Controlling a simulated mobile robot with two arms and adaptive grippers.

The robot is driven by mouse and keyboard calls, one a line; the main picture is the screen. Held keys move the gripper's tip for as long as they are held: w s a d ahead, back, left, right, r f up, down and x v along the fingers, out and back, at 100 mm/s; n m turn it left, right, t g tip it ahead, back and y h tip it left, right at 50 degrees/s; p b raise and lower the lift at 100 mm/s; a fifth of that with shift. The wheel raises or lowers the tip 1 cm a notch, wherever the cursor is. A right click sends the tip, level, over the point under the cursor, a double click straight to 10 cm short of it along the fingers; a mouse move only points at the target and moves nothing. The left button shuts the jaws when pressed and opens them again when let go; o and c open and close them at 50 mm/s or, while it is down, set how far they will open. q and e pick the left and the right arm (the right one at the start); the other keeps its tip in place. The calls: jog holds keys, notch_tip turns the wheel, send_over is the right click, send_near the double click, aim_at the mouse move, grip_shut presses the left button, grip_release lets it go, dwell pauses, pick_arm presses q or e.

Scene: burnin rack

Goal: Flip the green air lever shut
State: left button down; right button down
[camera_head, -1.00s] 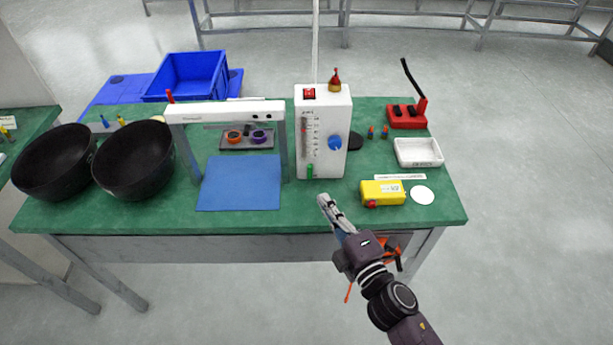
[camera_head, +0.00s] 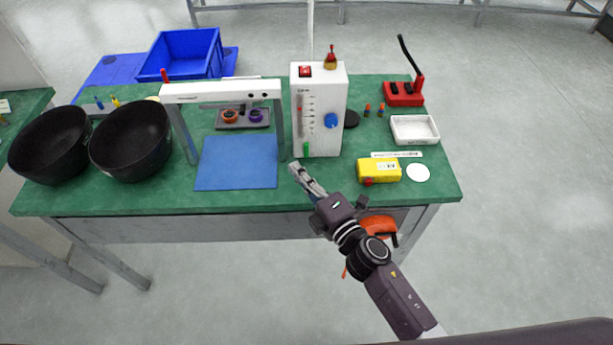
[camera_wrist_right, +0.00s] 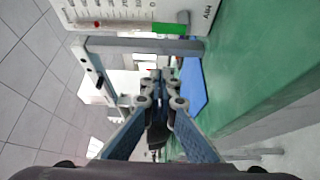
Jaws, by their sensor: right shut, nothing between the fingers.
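The green air lever (camera_head: 306,149) is a small green bar low on the front of the white box (camera_head: 336,98). It appears upright in the head view. In the right wrist view, which looks turned sideways, the lever (camera_wrist_right: 170,29) shows at the top, beside the printed scale. My right gripper (camera_head: 296,168) is shut and empty, just in front and slightly left of the lever in the head view. Its fingertips (camera_wrist_right: 161,101) meet in the wrist view, apart from the lever. My left gripper is not in view.
A blue mat (camera_head: 236,163) lies left of the gripper, under a white arch frame (camera_head: 222,92). A yellow box (camera_head: 379,170) and white tray (camera_head: 415,129) stand at right. Two black bowls (camera_head: 131,141) (camera_head: 50,145) stand at left. The green tabletop (camera_head: 318,190) is clear near the front edge.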

aim_at(306, 146)
jog(key=x, duration=0.5)
jog(key=shift+w+r, duration=0.1)
jog(key=d, duration=0.1)
jog(key=d+p, duration=0.1)
jog(key=d, duration=0.2)
jog(key=shift+w+d, duration=0.1)
jog(key=shift+w, duration=0.15)
